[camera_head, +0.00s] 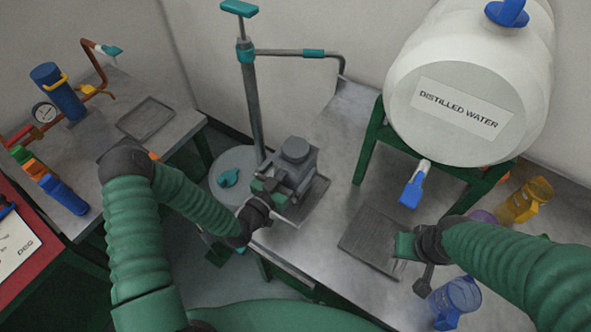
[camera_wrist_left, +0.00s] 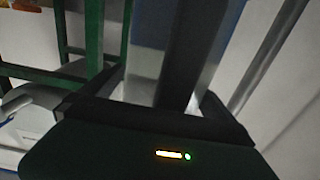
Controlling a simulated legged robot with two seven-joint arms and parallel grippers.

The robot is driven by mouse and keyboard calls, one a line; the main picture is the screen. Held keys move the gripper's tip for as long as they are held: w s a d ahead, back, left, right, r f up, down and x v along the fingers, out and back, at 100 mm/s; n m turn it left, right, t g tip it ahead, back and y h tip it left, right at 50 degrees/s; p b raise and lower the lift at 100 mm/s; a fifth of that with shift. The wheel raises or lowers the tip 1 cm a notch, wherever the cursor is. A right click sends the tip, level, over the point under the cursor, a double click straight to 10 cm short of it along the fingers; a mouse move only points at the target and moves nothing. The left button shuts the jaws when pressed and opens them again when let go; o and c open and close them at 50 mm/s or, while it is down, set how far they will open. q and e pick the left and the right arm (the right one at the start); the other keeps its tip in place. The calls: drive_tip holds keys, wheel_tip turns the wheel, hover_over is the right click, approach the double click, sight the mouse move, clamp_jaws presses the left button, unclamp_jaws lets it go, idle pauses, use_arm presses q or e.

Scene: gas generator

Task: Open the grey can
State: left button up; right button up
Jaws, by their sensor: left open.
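The grey can (camera_head: 304,156) is a blocky container with a round grey cap (camera_head: 294,150) on top. It stands upright on a dark square mat at the left part of the long metal table. My left gripper (camera_head: 279,190) is open at the near left side of the can, low beside it, below the cap. Whether the fingers touch the can is hard to tell. In the left wrist view, dark and grey upright shapes fill the space beyond my gripper's body, too close to identify surely. My right gripper (camera_head: 418,270) is over the table near another dark mat; its fingers are unclear.
A drum (camera_head: 238,164) with a tall pump stands left of the can. A white distilled water tank (camera_head: 475,80) with blue tap (camera_head: 413,188) stands on a green frame. A blue mug (camera_head: 455,298) and yellow mug (camera_head: 525,200) are at right. The dark mat (camera_head: 368,240) is bare.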

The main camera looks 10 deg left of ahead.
use_arm(q)
drive_tip(key=shift+w+d, duration=0.2)
drive_tip(key=shift+d, duration=0.15)
drive_tip(key=shift+s+a, duration=0.1)
drive_tip(key=shift+a, duration=0.15)
drive_tip(key=shift+c, duration=1.3)
drive_tip(key=shift+a, duration=0.25)
drive_tip(key=c, duration=0.5)
drive_tip(key=shift+d, duration=0.2)
drive_tip(key=c, duration=0.9)
drive_tip(key=shift+r, duration=0.15)
drive_tip(key=shift+c, duration=1.2)
